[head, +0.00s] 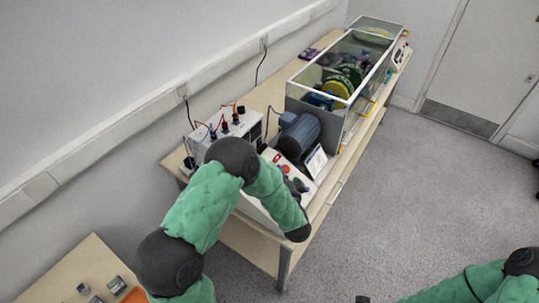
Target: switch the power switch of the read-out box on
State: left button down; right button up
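On the long bench stands a white box (245,124) with several dark plugs and red leads on top. Nearer is a pale sloping panel with a red button (277,158), partly covered by my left arm. A smaller white unit with dark controls (399,54) stands at the bench's far end. I cannot tell which is the read-out box, and no power switch can be made out. My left arm bends over the near end of the bench. Its dark end (298,233) is at the front edge; the fingers cannot be made out. My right arm is at the lower right, its gripper unclear at the bottom edge.
A blue-grey motor (300,134) and a long clear-walled case (345,84) with green and yellow parts fill the bench (265,239). A second table (66,277) with small grey blocks is at the lower left.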

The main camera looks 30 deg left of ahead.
pick_arm(q)
jog(key=b+x, duration=0.1)
jog(key=x, duration=0.8)
jog(key=shift+w+a+f+b, duration=0.1)
jog(key=shift+w+a+b, duration=0.15)
jog(key=shift+b, duration=0.05)
jog(key=a, duration=0.2)
jog(key=shift+w+a+f, duration=0.15)
jog(key=shift+a, duration=0.1)
jog(key=shift+a+b, duration=0.3)
jog(key=shift+a, duration=0.45)
